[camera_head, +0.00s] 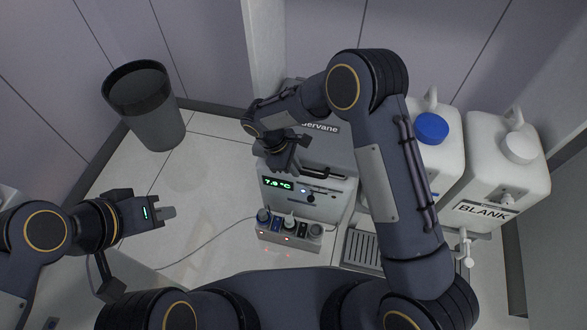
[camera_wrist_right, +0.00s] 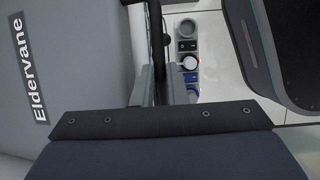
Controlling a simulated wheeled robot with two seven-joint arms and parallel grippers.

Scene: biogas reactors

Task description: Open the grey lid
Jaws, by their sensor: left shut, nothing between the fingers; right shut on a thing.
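The grey lid (camera_head: 335,148) tops a box with a green 7.9 °C display, and it looks closed. Its "Eldervane" label is partly covered by my right arm in the head view. The lid (camera_wrist_right: 80,50) fills the left of the right wrist view. A dark bar handle (camera_wrist_right: 157,35) runs along the lid's front edge. My right gripper (camera_head: 294,170) is at this front edge, its fingers (camera_wrist_right: 158,90) shut on the handle. My left gripper (camera_head: 168,212) is shut and empty, well left of the box.
A small rack (camera_head: 288,238) with several coloured-top items stands on the floor before the box. White jugs, one with a blue cap (camera_head: 432,127) and one marked BLANK (camera_head: 485,208), stand right. A dark bin (camera_head: 150,110) stands at the back left. A cable crosses the floor.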

